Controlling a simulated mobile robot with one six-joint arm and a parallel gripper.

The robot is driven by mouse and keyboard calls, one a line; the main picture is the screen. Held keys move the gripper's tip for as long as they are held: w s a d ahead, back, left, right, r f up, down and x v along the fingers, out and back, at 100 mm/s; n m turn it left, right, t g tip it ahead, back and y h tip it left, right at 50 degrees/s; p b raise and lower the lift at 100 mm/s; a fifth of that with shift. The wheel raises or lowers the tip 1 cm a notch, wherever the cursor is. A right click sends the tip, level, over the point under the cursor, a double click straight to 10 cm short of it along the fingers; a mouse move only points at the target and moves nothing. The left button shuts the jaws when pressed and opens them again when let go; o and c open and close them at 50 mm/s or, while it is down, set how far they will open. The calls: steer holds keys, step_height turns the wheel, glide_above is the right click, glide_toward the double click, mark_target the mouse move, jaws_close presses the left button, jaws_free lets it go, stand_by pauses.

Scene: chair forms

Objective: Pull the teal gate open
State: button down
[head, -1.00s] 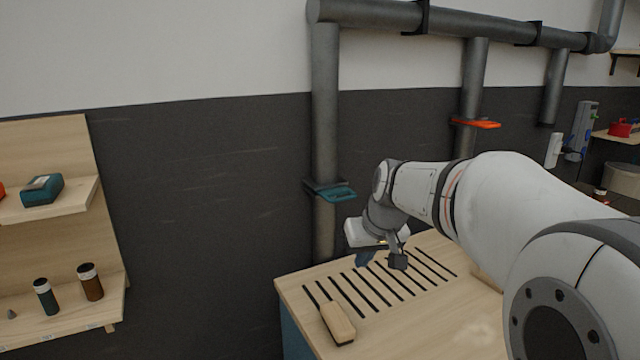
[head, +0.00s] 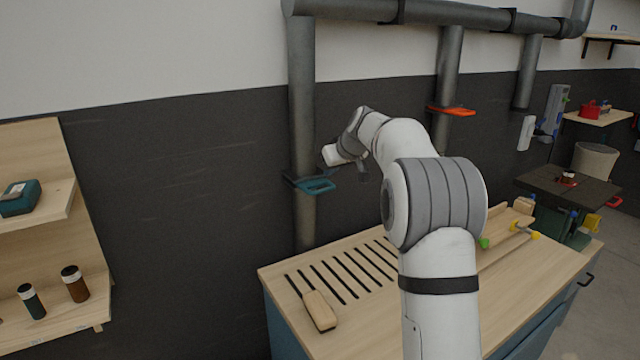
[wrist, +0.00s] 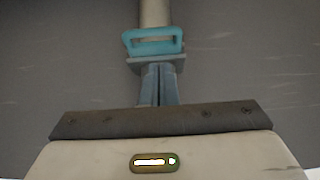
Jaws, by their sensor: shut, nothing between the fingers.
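The teal gate (head: 317,186) is a flat plate with a loop handle, set on the left vertical grey pipe (head: 302,120) at mid height. In the wrist view the teal gate (wrist: 153,42) shows its handle opening ahead of the fingers. My gripper (wrist: 157,68) is shut and empty, with its fingertips pointing at the gate and overlapping its near edge in the picture; I cannot tell whether they touch. In the head view my gripper is just right of and above the gate, its fingers partly hidden.
An orange gate (head: 452,111) sits on the pipe to the right. A slotted wooden bench (head: 375,322) with a brush-like block (head: 319,311) stands below. Shelves (head: 50,328) with bottles stand at the left. The dark wall (head: 190,200) behind is bare.

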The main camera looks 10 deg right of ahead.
mark_target(319, 184)
steer(key=p+x, duration=0.3)
steer(key=x, duration=0.7)
